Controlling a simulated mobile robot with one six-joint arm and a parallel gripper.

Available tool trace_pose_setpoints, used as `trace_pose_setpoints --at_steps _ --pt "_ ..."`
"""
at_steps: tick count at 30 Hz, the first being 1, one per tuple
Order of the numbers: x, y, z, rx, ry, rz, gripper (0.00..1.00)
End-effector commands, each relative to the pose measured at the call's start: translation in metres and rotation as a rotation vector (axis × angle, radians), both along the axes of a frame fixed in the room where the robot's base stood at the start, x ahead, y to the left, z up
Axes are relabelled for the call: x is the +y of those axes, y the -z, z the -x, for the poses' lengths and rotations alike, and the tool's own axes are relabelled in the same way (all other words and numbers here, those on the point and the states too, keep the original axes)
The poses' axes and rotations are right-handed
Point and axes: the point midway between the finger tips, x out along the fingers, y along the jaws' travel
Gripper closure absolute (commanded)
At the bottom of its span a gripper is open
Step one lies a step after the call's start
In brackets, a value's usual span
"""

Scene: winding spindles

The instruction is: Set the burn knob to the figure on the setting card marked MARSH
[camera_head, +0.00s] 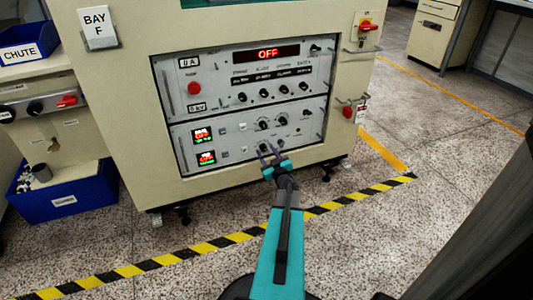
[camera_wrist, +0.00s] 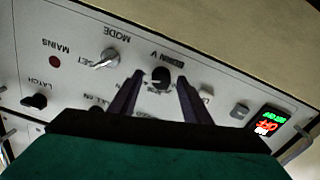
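The burn knob (camera_wrist: 160,77) is a small black knob on the light grey panel, under the upside-down label BURN V in the wrist view. Its pointer direction is too small to read. My gripper (camera_wrist: 159,76) is open, with one dark finger on each side of the knob; contact cannot be told. In the head view my gripper (camera_head: 268,149) is at the lower knobs of the lower panel (camera_head: 226,157). No card with the word MARSH can be made out.
The mode knob (camera_wrist: 108,59), a latch knob (camera_wrist: 36,101) and a red lamp (camera_wrist: 55,62) sit near the burn knob. A red OFF display (camera_head: 267,53) tops the cabinet panel. A BAY F sign (camera_head: 98,27), a blue bin (camera_head: 70,196) and striped floor tape (camera_head: 207,246) are around it.

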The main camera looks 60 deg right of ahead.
Motion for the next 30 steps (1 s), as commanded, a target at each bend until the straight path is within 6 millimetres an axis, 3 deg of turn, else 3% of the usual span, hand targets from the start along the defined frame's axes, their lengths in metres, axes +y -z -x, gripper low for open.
trace_pose_setpoints --at_steps 14,30 --pt "0.006 -0.001 0.006 0.001 -0.002 0.001 0.57" --pt "0.05 -0.003 0.065 0.002 -0.001 -0.001 0.57"
